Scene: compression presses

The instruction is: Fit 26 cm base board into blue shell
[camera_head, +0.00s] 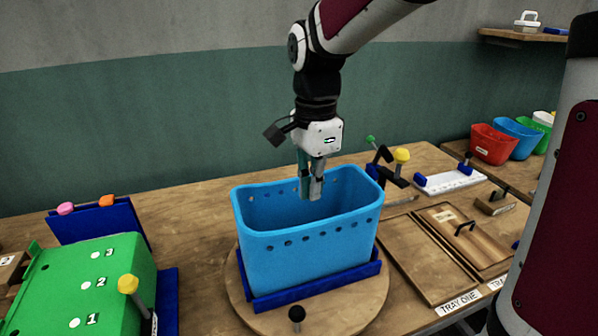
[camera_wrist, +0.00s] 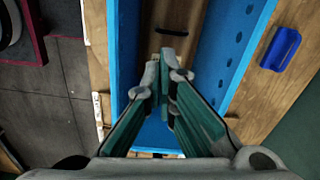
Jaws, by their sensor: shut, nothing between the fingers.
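The blue shell (camera_head: 310,256) is an open-topped bin with a row of holes below its rim. It stands upright in a dark blue cradle (camera_head: 315,287) on a round wooden turntable (camera_head: 350,312). A wooden board (camera_wrist: 180,14) with a dark handle (camera_wrist: 172,33) shows between the shell's blue walls (camera_wrist: 215,60) in the wrist view. I take it for the base board; whether it lies fully flat I cannot tell. My gripper (camera_head: 312,194) points down at the shell's opening, fingertips at about rim height. It is shut and empty; its tips also show in the wrist view (camera_wrist: 170,58).
TRAY ONE (camera_head: 415,262) looks empty; the tray beside it holds a wooden board with a black handle (camera_head: 464,228). A green shell (camera_head: 85,285) with numbered holes stands left. Clamps with yellow (camera_head: 402,156) and green knobs rise behind the blue shell. Coloured bins (camera_head: 492,144) stand far right.

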